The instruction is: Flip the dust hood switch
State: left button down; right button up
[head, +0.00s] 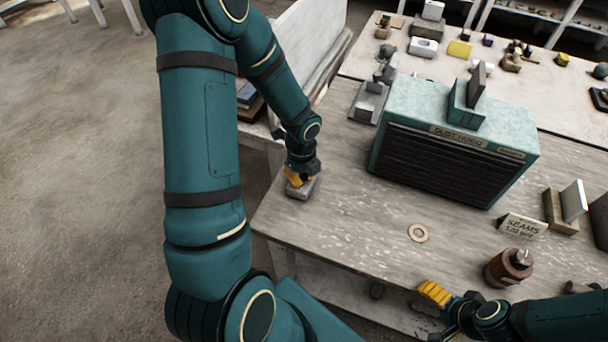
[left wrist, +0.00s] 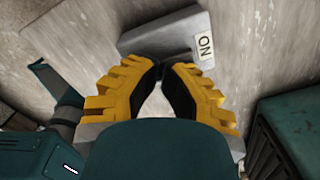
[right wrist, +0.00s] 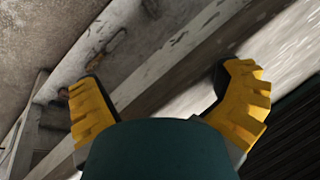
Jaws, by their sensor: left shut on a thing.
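The dust hood (head: 450,155) is a teal box with a dark slatted front and a "DUST HOOD" label. The switch (head: 304,189) is a small grey block at the table's left edge. It also shows in the left wrist view (left wrist: 150,38), with an "ON" label (left wrist: 204,47) on its right part. My left gripper (head: 298,178) is down at the switch, its yellow fingers (left wrist: 164,78) closed together over it. Its lever is hidden between the fingers. My right gripper (head: 435,293) is open and empty by the table's front edge; its fingers are wide apart in the right wrist view (right wrist: 160,95).
A flat ring (head: 418,233) lies on the table (head: 345,225) before the hood. A "SEAMS" card (head: 522,226) and a brown jar (head: 508,268) stand at right. A grey fixture (head: 368,102) stands left of the hood. The table between the switch and ring is clear.

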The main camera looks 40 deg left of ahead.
pick_arm(q)
jog(key=shift+f, duration=0.1)
jog(key=shift+r, duration=0.2)
jog(key=shift+w+a+r+p, duration=0.1)
jog(key=shift+a+r+p, duration=0.05)
jog(key=shift+r+p, duration=0.85)
notch_tip(320, 180, up, 5)
jog(key=p, duration=0.4)
jog(key=shift+f+p, duration=0.15)
jog(key=shift+p, duration=0.15)
